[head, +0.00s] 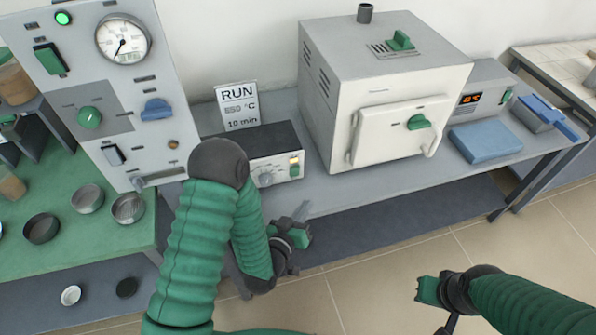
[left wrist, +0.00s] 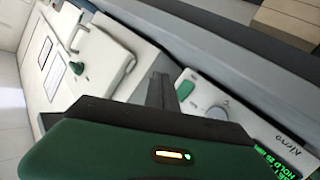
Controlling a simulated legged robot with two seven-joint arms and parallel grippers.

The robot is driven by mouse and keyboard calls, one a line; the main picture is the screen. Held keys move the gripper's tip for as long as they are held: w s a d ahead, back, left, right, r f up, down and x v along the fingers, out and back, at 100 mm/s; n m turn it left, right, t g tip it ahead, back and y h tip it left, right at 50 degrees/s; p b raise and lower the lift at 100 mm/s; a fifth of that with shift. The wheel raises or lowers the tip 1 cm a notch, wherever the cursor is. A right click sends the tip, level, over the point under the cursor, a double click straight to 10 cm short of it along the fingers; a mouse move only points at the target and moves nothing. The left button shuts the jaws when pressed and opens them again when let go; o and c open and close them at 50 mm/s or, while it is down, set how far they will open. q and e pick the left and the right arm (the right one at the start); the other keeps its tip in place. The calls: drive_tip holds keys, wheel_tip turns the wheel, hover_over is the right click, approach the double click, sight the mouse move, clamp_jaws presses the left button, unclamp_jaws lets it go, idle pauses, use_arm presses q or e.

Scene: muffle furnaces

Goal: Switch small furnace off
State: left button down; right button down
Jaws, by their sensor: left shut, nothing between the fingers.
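In the left wrist view the box shows a green rocker (left wrist: 185,84), a knob (left wrist: 216,114) and green display text (left wrist: 270,160). My left gripper (head: 303,210) is shut and empty, in front of and below the box; its fingers (left wrist: 160,92) appear near the rocker, contact unclear. My right gripper (head: 428,290) is low at right, its jaws unclear.
A sign (head: 237,105) reading RUN, 650 °C, 10 min stands behind the control box. A tall grey panel (head: 105,80) with gauge is at left, above a green bench with dishes. A blue block (head: 485,138) and a unit with red digits (head: 478,85) are at right.

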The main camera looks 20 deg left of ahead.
sight(295, 172)
use_arm(q)
drive_tip(key=shift+a, duration=0.1)
drive_tip(key=w+a, duration=0.1)
drive_tip(key=w, duration=0.1)
drive_tip(key=w+a, duration=0.2)
drive_tip(key=w+a+r+p, duration=0.1)
drive_tip(key=w, duration=0.1)
drive_tip(key=shift+w+a, duration=0.2)
drive_tip(key=shift+w, duration=0.1)
drive_tip(key=shift+w+a, duration=0.2)
drive_tip(key=shift+w, duration=0.1)
drive_tip(key=shift+r, duration=0.1)
idle(1.5)
drive_tip(key=shift+w+a+r, duration=0.1)
drive_tip(key=shift+w+a, duration=0.1)
drive_tip(key=shift+w, duration=0.05)
drive_tip(key=shift+w+a, duration=0.2)
drive_tip(key=shift+w, duration=0.1)
idle(0.7)
drive_tip(key=shift+s+d, duration=0.1)
drive_tip(key=shift+s+d, duration=0.35)
drive_tip(key=shift+s, duration=0.2)
